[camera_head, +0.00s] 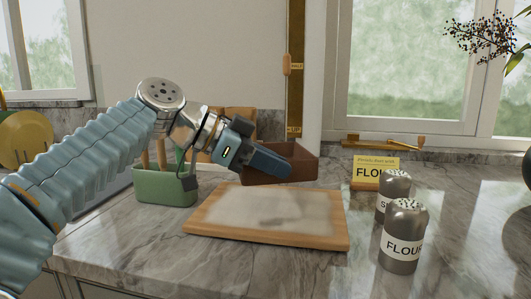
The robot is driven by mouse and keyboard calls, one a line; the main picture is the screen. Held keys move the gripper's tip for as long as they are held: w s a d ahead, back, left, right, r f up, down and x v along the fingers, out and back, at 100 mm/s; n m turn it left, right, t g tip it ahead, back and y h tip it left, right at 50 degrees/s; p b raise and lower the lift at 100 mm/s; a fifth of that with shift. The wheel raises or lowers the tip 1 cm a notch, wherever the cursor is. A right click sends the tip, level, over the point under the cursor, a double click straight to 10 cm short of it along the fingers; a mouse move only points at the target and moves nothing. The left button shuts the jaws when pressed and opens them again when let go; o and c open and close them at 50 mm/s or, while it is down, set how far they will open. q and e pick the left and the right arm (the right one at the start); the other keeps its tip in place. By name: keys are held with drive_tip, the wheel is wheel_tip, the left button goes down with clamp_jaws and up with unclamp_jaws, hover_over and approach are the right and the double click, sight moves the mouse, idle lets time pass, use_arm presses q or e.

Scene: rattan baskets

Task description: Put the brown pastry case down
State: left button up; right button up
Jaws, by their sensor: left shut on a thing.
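The brown pastry case (306,168) is an open box behind the wooden board. My left gripper (282,168) comes in from the left and is shut on the near left part of the case, hiding some of it. The case looks level. I cannot tell whether its base touches the counter. My right gripper is not in view.
A flour-dusted wooden board (335,239) lies in front on the marble counter (130,250). A green box (165,189) with utensils stands left. Two shakers, one labelled FLOUR (400,240), and a yellow sign (375,168) stand right.

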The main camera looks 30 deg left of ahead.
use_arm(q)
drive_tip(key=shift+f, duration=0.1)
wheel_tip(320, 180, down, 5)
drive_tip(key=b, duration=0.4)
drive_tip(key=shift+f, duration=0.1)
drive_tip(key=shift+f+b, duration=0.6)
drive_tip(key=shift+f, duration=0.05)
drive_tip(key=shift+f+b, duration=0.5)
drive_tip(key=shift+b, duration=0.05)
drive_tip(key=o, duration=0.8)
drive_tip(key=shift+c, duration=0.2)
